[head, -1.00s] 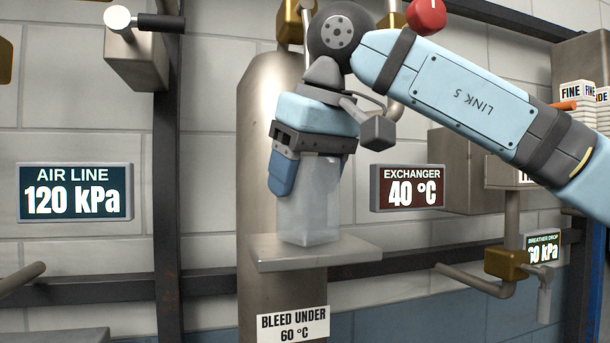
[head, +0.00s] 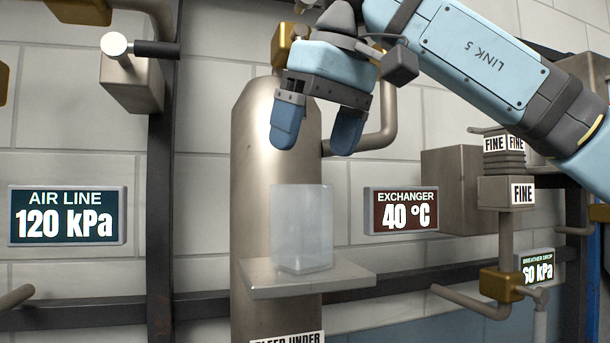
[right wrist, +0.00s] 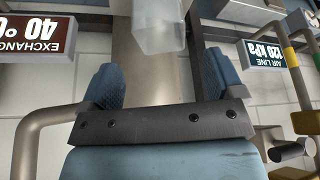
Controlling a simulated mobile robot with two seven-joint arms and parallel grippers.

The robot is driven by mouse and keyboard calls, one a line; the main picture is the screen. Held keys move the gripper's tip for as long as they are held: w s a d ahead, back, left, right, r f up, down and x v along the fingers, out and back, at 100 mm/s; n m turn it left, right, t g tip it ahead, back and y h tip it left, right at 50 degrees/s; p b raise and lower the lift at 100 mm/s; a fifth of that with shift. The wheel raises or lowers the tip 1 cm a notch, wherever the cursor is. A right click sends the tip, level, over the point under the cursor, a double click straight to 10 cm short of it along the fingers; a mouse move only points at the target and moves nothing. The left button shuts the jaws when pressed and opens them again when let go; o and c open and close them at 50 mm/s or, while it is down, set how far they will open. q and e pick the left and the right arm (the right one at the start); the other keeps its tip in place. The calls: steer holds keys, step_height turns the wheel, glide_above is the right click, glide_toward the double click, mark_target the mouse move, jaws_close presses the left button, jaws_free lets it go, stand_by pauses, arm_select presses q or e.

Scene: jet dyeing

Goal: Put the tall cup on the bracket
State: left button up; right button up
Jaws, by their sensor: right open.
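The tall cup (head: 301,228) is a translucent, pale, square-sided vessel. It stands upright on the flat grey bracket (head: 345,278), which juts out in front of a metal cylinder. My right gripper (head: 317,142) is open and empty above the cup, its two blue fingers apart and clear of the cup's rim. In the right wrist view the cup (right wrist: 158,25) shows at the top, beyond the open fingers (right wrist: 158,75). My left gripper is not in view.
The metal cylinder (head: 250,160) stands behind the bracket. An air line display (head: 67,215) is at left and an exchanger display (head: 401,210) at right. Pipes and a stack of blocks labelled FINE (head: 503,155) are further right.

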steer(key=v, duration=0.3)
steer(key=shift+r, duration=0.3)
stand_by(0.3)
